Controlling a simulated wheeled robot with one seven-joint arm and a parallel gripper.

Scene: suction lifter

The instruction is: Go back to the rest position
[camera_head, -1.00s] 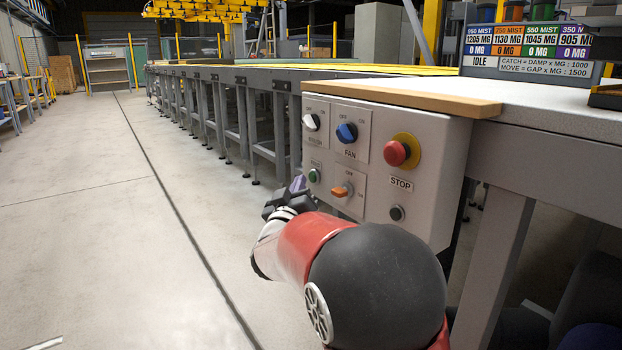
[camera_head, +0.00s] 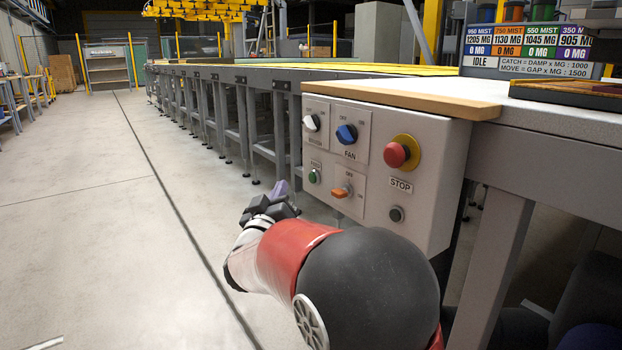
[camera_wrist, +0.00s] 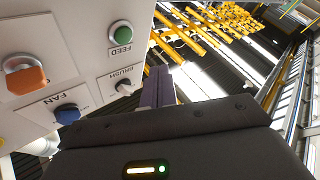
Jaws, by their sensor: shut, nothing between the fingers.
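My gripper (camera_head: 281,190) is shut and empty, left of the control panel (camera_head: 435,180) and apart from it. In the wrist view the shut fingers (camera_wrist: 158,88) show as a purple-grey pair in the middle. The panel is a grey box with a white knob (camera_head: 312,122), a blue knob (camera_head: 347,133) marked FAN, a green button (camera_head: 314,176), an orange knob (camera_head: 341,191), a red stop button (camera_head: 397,154) and a dark button (camera_head: 397,214). My red and black arm reaches in from the lower right.
A long grey bench (camera_head: 230,75) runs back behind the panel, with a wooden ledge (camera_head: 420,98) over the panel. A display (camera_head: 525,48) reads IDLE. The grey floor (camera_head: 90,210) on the left is clear. A yellow lifter frame (camera_head: 205,9) hangs at the back.

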